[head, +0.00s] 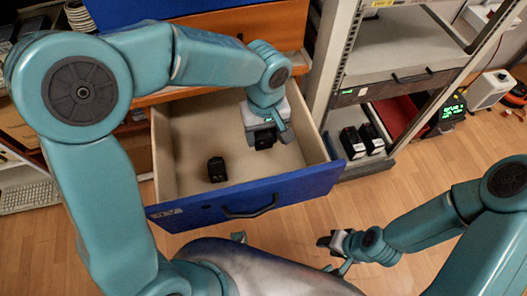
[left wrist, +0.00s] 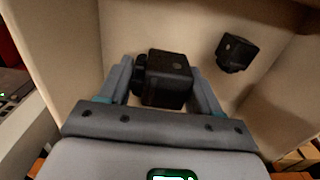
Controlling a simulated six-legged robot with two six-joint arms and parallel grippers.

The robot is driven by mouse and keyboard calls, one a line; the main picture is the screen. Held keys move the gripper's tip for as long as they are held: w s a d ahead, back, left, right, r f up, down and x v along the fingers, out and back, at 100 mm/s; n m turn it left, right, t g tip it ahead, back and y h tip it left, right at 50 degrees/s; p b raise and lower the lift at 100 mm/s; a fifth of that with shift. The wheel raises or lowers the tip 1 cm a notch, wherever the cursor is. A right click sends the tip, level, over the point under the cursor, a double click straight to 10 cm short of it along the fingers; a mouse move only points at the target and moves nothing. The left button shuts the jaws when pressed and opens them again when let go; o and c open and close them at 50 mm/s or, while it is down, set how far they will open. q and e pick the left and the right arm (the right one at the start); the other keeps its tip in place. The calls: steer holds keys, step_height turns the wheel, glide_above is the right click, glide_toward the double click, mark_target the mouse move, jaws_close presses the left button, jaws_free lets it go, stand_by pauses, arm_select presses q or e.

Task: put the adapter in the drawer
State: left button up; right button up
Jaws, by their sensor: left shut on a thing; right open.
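The blue-fronted drawer (head: 290,187) is pulled open and has a pale interior. My left gripper (head: 266,128) is over its inside, toward the right, shut on a black adapter (head: 264,139). In the left wrist view this block-shaped adapter (left wrist: 170,78) sits between the two fingers. I cannot tell whether it touches the drawer floor. A second black adapter (head: 217,169) lies in the drawer toward the left front, apart from the held one; it also shows in the left wrist view (left wrist: 237,52). My right gripper (head: 338,243) is open and empty, outside the drawer above the floor.
A metal rack (head: 395,45) with shelves stands right of the drawer, with black boxes (head: 353,143) low in it. A white device (head: 489,90) stands on the wooden floor at far right. A keyboard (head: 28,196) lies at left. Floor (head: 420,170) right of the drawer is clear.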

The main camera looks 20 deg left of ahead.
mark_target(265, 160)
arm_select(q)
step_height(265, 160, down, 9)
steer(key=shift+f+b, duration=0.1)
steer(key=shift+b, duration=0.65)
steer(key=o, duration=0.8)
steer(key=shift+f, duration=0.15)
steer(key=o, duration=0.5)
steer(key=shift+c, duration=0.2)
steer(key=shift+r, duration=0.3)
step_height(265, 160, up, 12)
steer(key=shift+f+p, duration=0.1)
steer(key=shift+p, duration=1.15)
